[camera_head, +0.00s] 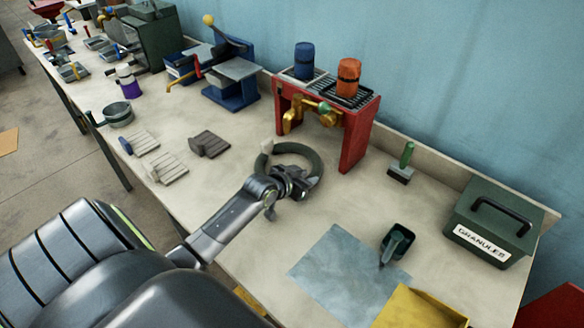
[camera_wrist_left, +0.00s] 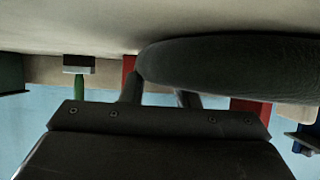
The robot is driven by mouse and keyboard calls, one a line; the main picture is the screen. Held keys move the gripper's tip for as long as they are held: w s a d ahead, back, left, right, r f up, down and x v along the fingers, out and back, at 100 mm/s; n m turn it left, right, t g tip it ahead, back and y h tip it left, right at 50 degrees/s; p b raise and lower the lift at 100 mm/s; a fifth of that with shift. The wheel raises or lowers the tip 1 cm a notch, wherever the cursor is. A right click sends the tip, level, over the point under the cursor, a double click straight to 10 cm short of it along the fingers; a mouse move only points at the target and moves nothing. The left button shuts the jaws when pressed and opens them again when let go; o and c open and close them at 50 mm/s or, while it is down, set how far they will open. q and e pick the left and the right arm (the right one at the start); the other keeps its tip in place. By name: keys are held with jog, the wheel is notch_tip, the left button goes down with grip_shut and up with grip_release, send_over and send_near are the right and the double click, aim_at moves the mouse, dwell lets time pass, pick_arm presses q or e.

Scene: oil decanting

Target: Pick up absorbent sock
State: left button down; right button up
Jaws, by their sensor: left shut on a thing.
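The absorbent sock (camera_head: 313,158) is a dark grey-green tube bent into a curve, with a pale end at its left. It is on or just above the middle of the workbench (camera_head: 232,178); I cannot tell whether it touches the top. My left gripper (camera_head: 292,178) reaches in from the lower left and is shut on the sock. In the left wrist view the sock (camera_wrist_left: 235,65) fills the space at my left fingers (camera_wrist_left: 160,95), which it partly hides. My right gripper is not in view.
Behind the sock stands a red rack (camera_head: 357,140) with a blue and an orange canister on top. To the right are a green-handled brush (camera_head: 402,165), a dark scoop (camera_head: 396,242), a blue-grey cloth (camera_head: 335,275) and a GRANULES box (camera_head: 490,222). Grey pads (camera_head: 208,143) lie left.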

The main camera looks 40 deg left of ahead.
pick_arm(q)
notch_tip(320, 180, up, 10)
jog(key=shift+a+f+b, duration=0.1)
jog(key=shift+b, duration=0.2)
